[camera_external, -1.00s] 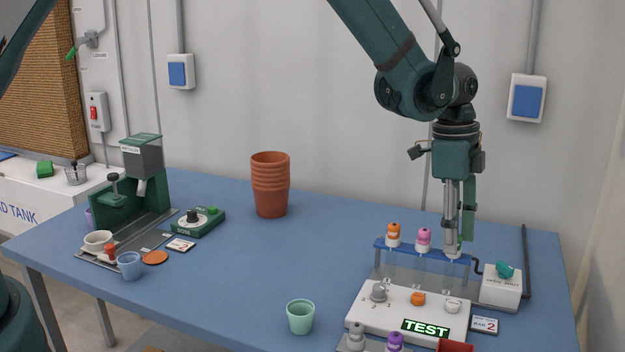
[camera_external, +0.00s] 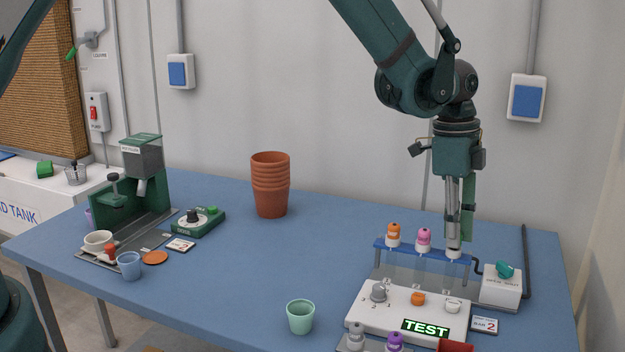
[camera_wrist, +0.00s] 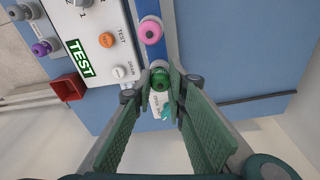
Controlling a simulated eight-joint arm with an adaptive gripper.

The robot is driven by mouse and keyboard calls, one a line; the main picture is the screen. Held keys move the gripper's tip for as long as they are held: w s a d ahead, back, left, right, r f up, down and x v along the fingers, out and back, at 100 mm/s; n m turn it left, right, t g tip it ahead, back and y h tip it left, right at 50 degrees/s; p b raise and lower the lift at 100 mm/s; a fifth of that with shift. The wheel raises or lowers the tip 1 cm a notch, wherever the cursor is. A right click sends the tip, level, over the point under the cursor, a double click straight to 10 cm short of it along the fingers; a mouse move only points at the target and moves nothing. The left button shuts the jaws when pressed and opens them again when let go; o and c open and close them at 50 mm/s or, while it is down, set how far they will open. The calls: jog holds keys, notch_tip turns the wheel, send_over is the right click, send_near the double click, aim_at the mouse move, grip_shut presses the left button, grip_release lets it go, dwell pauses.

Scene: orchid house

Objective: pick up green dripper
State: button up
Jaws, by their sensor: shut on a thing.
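The green dripper (camera_wrist: 159,78) is a small bottle with a dark green cap, seen between my fingertips in the wrist view. In the external view only its white body (camera_external: 453,253) shows, at the right end of the blue-topped rack (camera_external: 408,248); the fingers hide its cap. It sits level with the orange-capped dripper (camera_external: 393,236) and the pink-capped dripper (camera_external: 423,240) and looks still in the rack. My gripper (camera_external: 457,238) points straight down and is shut on the green dripper's cap.
A white test unit (camera_external: 385,313) stands in front of the rack. A white box with a teal knob (camera_external: 503,285) is close on the right. A pale green cup (camera_external: 300,317) and stacked terracotta pots (camera_external: 270,185) stand left. The table's middle is clear.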

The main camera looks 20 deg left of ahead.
jog(key=shift+r, duration=4.7)
